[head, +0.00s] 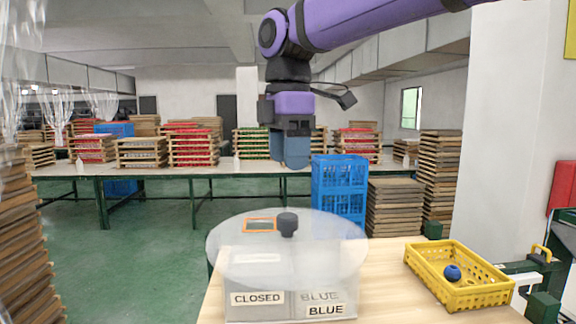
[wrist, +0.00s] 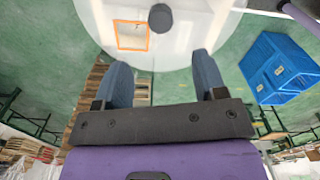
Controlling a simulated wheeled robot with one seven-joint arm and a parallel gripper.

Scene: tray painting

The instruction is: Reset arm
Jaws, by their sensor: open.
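My gripper (head: 291,152) hangs from my purple arm, fingers pointing down, in the upper middle of the head view. It is open and empty. In the wrist view its two blue-grey fingers (wrist: 161,72) stand apart with nothing between them. It is above and apart from a pale translucent round disc (head: 235,240) with a black knob (head: 288,224) and an orange square outline (head: 260,225). In the wrist view the disc (wrist: 185,40), knob (wrist: 161,18) and outline (wrist: 133,36) show beyond the fingertips. Below the disc is a box with CLOSED (head: 258,298) and BLUE (head: 326,310) labels.
A yellow basket (head: 440,285) holding a blue ball (head: 453,272) stands on the wooden table (head: 385,300) at right. Blue crates (head: 339,185) stand behind the table. Long tables with stacked trays (head: 142,153) line the back. The space around my gripper looks clear.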

